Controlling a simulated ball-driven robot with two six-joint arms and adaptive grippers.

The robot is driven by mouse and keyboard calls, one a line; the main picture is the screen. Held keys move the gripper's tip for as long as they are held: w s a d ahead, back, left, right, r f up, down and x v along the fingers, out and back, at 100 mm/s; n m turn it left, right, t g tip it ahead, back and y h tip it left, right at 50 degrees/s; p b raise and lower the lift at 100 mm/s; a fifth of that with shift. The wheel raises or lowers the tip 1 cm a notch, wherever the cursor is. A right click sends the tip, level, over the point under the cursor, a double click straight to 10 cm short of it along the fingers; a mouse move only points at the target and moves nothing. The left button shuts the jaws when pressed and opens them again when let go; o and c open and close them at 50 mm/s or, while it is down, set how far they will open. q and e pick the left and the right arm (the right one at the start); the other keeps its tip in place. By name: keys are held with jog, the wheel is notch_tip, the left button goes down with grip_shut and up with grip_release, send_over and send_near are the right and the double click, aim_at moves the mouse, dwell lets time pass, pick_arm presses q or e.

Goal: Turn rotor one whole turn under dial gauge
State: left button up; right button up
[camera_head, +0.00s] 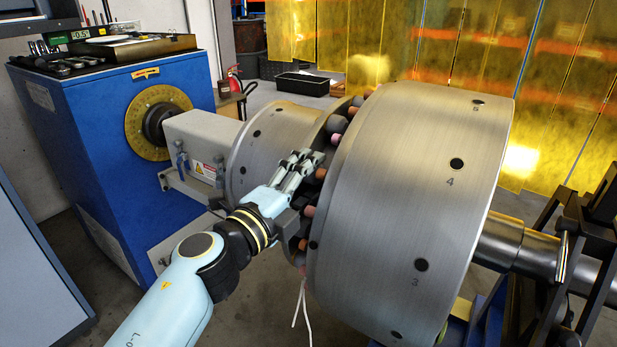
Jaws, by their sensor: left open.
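The rotor (390,200) is a large brushed-metal drum with numbered holes; the marks 3 and 4 face me. A smaller metal drum section (262,150) sits to its left, with a gap between them lined by pinkish and dark studs (336,139). My left gripper (308,160) is open, its fingers reaching to the gap beside the large drum's left edge; I cannot tell whether they touch a stud. A yellow graduated ring (150,118) is on the blue machine. I cannot make out a dial gauge. My right gripper is not in view.
The blue machine (70,120) stands at left with a tool tray (105,52) on top. The rotor's shaft (520,245) rests toward a dark stand (590,250) at right. Two white cords (302,305) hang below my gripper. Yellow curtains (410,45) are behind.

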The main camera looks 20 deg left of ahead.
pick_arm(q)
jog(key=shift+w, duration=0.25)
